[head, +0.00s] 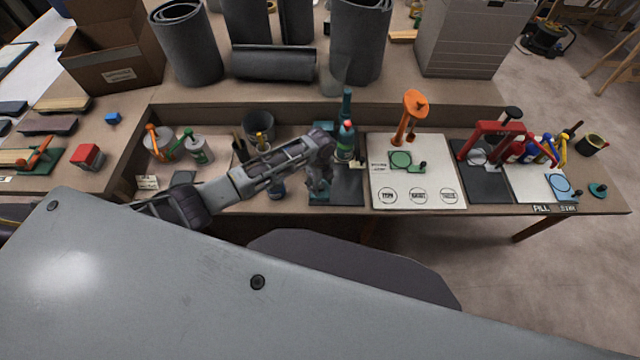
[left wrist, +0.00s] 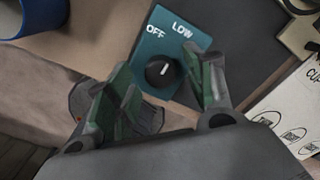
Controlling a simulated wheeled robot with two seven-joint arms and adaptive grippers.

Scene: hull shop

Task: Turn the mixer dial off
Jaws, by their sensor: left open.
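The mixer dial (left wrist: 160,71) is a round black knob with a white pointer mark, on a teal panel (left wrist: 150,50) lettered OFF and LOW. The mark points up and slightly right, nearer LOW than OFF. My left gripper (left wrist: 161,82) is open, its green-padded fingers on either side of the dial; I cannot tell whether they touch it. In the head view my left gripper (head: 319,186) is over the front of the bench, largely hiding the teal panel (head: 321,199) and the dial. My right gripper is not in view.
A white board (head: 418,180) with an orange-handled tool (head: 412,110) lies to the right. Cans (head: 200,148) stand to the left. A blue ring-shaped object (left wrist: 40,15) is at the wrist view's upper left.

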